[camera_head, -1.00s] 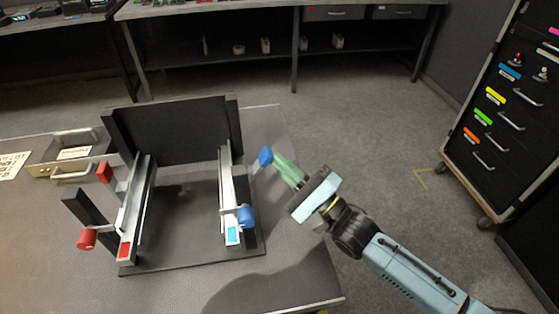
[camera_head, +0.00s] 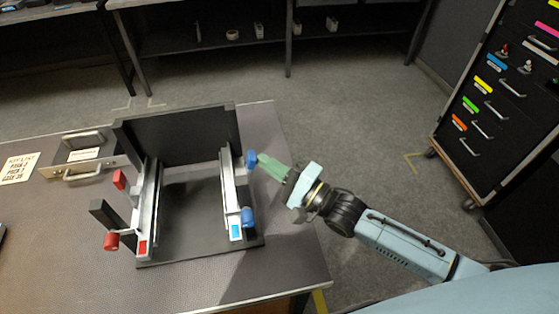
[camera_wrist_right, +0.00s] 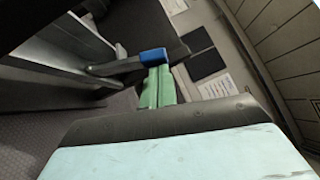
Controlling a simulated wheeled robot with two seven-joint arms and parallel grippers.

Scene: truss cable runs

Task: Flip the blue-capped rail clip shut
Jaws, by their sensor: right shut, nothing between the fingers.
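The blue-capped clip shows its blue cap (camera_head: 251,158) beside the upper end of the right rail (camera_head: 230,185). In the right wrist view the blue cap (camera_wrist_right: 153,55) sits at the end of a dark lever (camera_wrist_right: 118,67) reaching out from the rail. My right gripper (camera_head: 262,163) comes in from the right, its green fingers shut and empty. Its fingertips are at the cap's right side; in the wrist view the fingers (camera_wrist_right: 158,85) appear against the cap, though exact contact is unclear. My left gripper is not in view.
A blue knob (camera_head: 247,217) is on the lower right rail. The left rail (camera_head: 147,205) has a red cap (camera_head: 119,180) and a red knob (camera_head: 111,242). A black panel (camera_head: 180,135) stands behind the rails. Floor right of the table is clear up to a drawer cabinet (camera_head: 495,95).

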